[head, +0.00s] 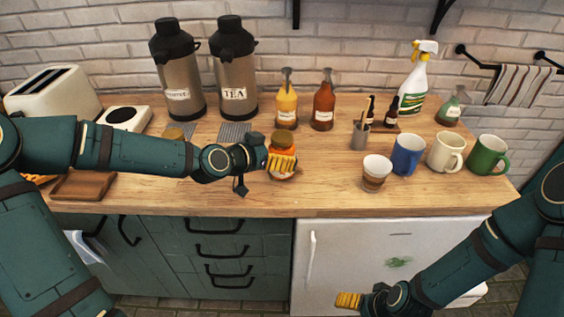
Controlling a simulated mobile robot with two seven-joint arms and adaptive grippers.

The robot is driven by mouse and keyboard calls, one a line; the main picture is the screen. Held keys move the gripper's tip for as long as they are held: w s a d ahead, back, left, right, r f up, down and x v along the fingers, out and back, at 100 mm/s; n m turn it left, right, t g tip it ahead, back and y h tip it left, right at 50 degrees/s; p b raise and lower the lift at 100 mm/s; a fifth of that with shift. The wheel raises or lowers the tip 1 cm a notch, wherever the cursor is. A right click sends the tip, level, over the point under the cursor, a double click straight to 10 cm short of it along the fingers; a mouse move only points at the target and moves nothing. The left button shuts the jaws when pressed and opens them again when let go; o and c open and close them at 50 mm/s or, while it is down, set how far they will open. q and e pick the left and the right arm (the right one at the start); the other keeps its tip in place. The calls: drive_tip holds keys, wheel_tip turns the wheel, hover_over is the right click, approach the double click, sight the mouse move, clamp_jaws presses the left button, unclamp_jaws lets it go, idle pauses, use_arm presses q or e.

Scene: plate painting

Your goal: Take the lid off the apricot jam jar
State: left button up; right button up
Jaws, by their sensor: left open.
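The apricot jam jar (285,150) stands upright on the wooden counter, with an orange body and a brownish-gold lid (285,137) on top. My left gripper (283,163) is open at the jar's body, below the lid. Its yellow fingers cover much of the jar's front, and I cannot tell whether they touch the glass. My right gripper (349,300) is low in front of the white cabinet, away from the counter top. Its yellow fingers show end-on, and I cannot tell whether they are apart.
Behind the jar stand a yellow bottle (286,104) and a red-brown bottle (323,107). Two flasks (233,75) stand at the back left. To the right are a layered glass (375,174) and several mugs (407,154). The counter (320,193) is clear just right of the jar.

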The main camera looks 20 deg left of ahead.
use_arm(q)
drive_tip(key=shift+x, duration=1.25)
drive_tip(key=c, duration=1.3)
drive_tip(key=shift+r, duration=0.2)
wheel_tip(320, 180, up, 10)
drive_tip(key=p, duration=0.2)
drive_tip(key=shift+f+p, duration=0.1)
drive_tip(key=shift+p, duration=0.25)
